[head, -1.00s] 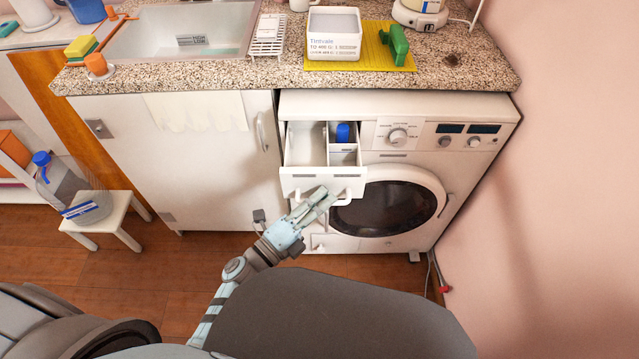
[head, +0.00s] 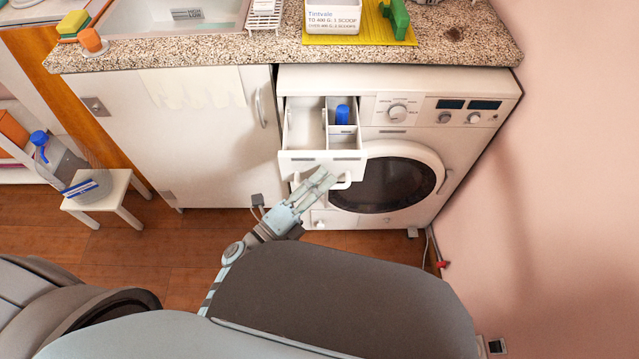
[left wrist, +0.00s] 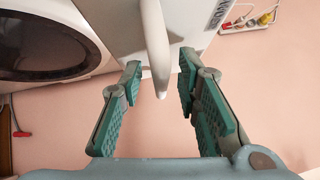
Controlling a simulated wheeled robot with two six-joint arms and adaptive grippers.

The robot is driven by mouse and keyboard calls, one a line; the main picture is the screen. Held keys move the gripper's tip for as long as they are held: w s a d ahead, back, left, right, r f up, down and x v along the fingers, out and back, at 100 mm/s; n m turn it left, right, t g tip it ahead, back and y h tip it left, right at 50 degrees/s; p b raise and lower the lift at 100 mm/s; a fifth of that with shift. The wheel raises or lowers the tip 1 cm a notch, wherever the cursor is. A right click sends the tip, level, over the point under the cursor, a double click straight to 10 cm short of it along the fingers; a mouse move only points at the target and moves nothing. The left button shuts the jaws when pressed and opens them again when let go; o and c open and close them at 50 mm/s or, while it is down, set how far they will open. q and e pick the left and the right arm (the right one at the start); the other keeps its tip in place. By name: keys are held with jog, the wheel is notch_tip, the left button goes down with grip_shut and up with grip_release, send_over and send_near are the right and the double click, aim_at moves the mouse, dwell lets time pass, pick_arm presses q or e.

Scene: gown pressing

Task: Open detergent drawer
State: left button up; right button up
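The detergent drawer (head: 306,130) of the white washing machine (head: 420,94) is pulled out, its compartments visible from above. A blue-capped item (head: 343,114) sits in its right compartment. In the left wrist view, the left gripper (left wrist: 160,80) is open. My right gripper is not in view.
The round washer door (head: 398,186) is right of the gripper. A speckled countertop (head: 190,52) with a detergent box (head: 333,17) overhangs the machine. A white cabinet (head: 180,140) stands left, and a stool (head: 112,190) with a bottle (head: 68,165) is further left. A pink wall closes the right side.

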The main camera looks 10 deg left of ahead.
pick_arm(q)
jog(key=v, duration=1.2)
